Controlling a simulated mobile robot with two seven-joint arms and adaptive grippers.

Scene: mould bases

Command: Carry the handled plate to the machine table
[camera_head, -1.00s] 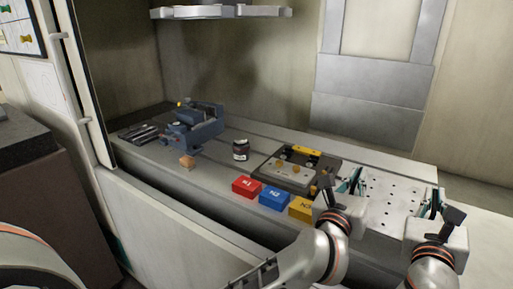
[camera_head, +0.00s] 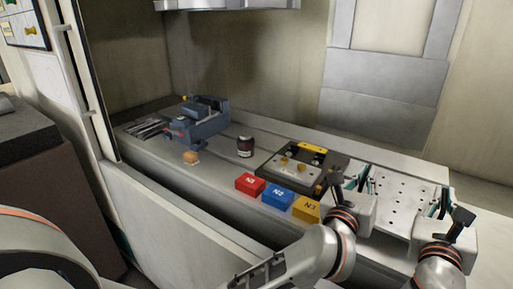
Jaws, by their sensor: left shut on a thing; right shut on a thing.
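The handled plate (camera_head: 401,203) is a pale flat plate with several small holes, at the right end of the machine table (camera_head: 222,190). My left gripper (camera_head: 359,183) is shut on the handle at its left side. My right gripper (camera_head: 445,205) is shut on the handle at its right side. The plate looks about level. I cannot tell whether it touches the table or hangs just above it. The gripper bodies and my arms hide parts of the handles and the plate's near corners.
Close left of the plate is a dark mould base (camera_head: 291,170) with a yellow bar. Red (camera_head: 250,184), blue (camera_head: 278,197) and yellow (camera_head: 306,208) blocks line the front edge. A dark jar (camera_head: 245,147), small orange-brown block (camera_head: 191,158) and blue vise (camera_head: 198,124) stand further left.

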